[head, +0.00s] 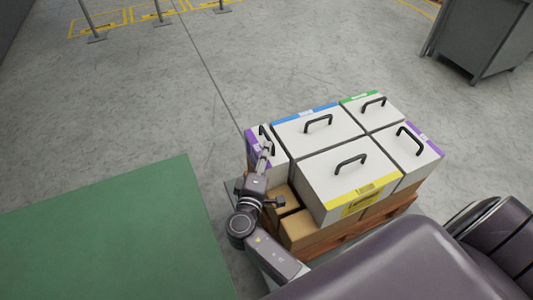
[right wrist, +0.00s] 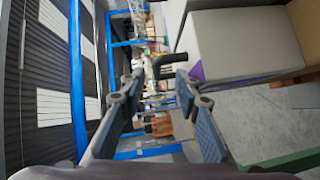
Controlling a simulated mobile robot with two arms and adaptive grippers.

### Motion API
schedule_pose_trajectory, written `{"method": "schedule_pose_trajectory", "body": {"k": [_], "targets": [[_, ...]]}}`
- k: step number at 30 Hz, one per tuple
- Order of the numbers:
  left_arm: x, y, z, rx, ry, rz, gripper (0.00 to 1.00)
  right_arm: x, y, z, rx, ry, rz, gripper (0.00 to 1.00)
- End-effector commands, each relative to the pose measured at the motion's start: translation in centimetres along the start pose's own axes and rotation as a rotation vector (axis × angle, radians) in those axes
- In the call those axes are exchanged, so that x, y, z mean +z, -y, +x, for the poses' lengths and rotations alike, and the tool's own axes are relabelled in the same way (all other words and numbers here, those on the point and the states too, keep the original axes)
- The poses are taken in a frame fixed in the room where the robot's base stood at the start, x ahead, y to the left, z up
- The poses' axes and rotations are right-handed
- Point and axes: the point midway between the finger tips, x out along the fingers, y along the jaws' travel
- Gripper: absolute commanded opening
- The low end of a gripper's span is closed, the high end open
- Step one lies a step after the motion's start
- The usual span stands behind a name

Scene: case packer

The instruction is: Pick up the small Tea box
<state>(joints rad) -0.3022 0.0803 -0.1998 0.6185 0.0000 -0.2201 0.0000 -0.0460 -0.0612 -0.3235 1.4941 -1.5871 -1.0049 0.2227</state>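Several white boxes with black top handles stand on a pallet in the head view; their lettering is too small to read, so I cannot tell which is Tea. A small purple-labelled box (head: 281,166) stands at the left end. Another small purple-labelled box (head: 411,158) is at the right, and a small green-labelled box (head: 371,112) is at the back. My right gripper (head: 267,149) is at the left box's handle. In the right wrist view its fingers (right wrist: 160,78) are apart, with a black handle (right wrist: 182,68) by the tips. My left gripper is out of view.
Larger blue-labelled (head: 300,137) and yellow-labelled (head: 330,183) boxes crowd the right gripper's side. Brown cartons (head: 302,232) and a wooden pallet (head: 370,228) lie beneath. A green mat (head: 110,240) lies left. A grey cabinet (head: 490,45) stands back right. Open floor lies behind.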

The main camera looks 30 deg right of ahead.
Motion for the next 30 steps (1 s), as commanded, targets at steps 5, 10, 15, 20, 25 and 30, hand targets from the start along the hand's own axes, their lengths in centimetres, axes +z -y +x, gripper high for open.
{"method": "schedule_pose_trajectory", "body": {"k": [5, 10, 15, 20, 25, 30], "targets": [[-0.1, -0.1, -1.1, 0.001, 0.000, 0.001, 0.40, -0.1, -0.5, 2.3, 0.000, 0.000, -0.002, 0.30], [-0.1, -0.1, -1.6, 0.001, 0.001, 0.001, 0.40, -0.1, -0.3, 4.8, -0.001, -0.001, -0.003, 0.30], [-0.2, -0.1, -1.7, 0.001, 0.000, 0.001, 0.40, 0.0, -0.1, 5.6, -0.003, -0.001, -0.001, 0.30], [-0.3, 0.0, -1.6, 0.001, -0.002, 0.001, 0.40, 0.0, -0.1, 5.6, -0.003, -0.001, 0.000, 0.30], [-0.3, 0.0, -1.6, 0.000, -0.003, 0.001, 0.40, 0.0, -0.1, 5.6, -0.003, -0.001, -0.001, 0.13], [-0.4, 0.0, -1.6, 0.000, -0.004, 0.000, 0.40, 0.0, -0.1, 5.5, -0.003, -0.001, -0.001, 0.00]]}}
